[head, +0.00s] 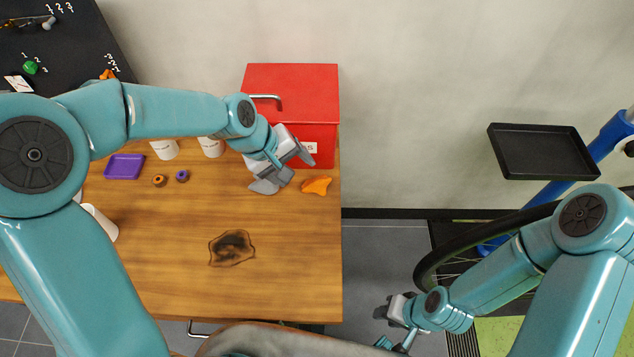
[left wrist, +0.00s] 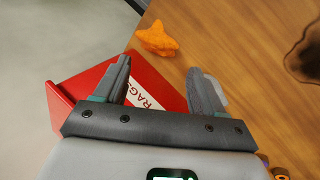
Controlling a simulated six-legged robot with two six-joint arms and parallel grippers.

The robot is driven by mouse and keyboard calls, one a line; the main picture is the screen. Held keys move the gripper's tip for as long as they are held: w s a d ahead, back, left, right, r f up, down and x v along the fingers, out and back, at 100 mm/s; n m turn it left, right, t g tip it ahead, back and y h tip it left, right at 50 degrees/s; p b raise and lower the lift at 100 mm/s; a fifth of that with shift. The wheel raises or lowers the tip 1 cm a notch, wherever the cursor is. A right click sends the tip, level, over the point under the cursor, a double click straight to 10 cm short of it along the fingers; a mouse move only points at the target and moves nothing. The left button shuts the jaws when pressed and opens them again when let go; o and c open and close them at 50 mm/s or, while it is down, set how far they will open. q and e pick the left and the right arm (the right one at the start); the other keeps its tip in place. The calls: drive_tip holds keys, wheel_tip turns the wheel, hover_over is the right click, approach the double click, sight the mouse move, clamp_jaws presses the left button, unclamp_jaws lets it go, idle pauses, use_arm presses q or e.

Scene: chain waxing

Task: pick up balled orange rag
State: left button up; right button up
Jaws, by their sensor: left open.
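The balled orange rag (head: 316,185) lies on the wooden table near its right edge, in front of the red box. It also shows in the left wrist view (left wrist: 157,39), beyond the fingertips and between their lines. My left gripper (head: 289,169) is open and empty, just left of the rag and apart from it; its fingers also show in the left wrist view (left wrist: 160,75). My right gripper (head: 390,329) is low at the right, beyond the table's edge and far from the rag. I cannot tell whether its jaws are open.
The red box (head: 291,90), labelled RAGS in the left wrist view, stands behind the rag. A purple tray (head: 124,167), small rings (head: 182,175) and white cups (head: 211,147) are to the left. A dark burnt-looking patch (head: 232,248) marks the table (head: 285,285). A bicycle wheel (head: 425,268) is at right.

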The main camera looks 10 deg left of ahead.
sight(311, 181)
use_arm(q)
drive_tip(key=x, duration=0.4)
drive_tip(key=shift+s, duration=0.1)
drive_tip(key=x, duration=0.5)
drive_tip(key=shift+w+f+b, duration=0.25)
drive_tip(key=shift+w+b, duration=0.05)
drive_tip(key=shift+w, duration=0.1)
drive_tip(key=shift+s+r, duration=0.1)
drive_tip(key=shift+s, duration=0.05)
drive_tip(key=c, duration=0.7)
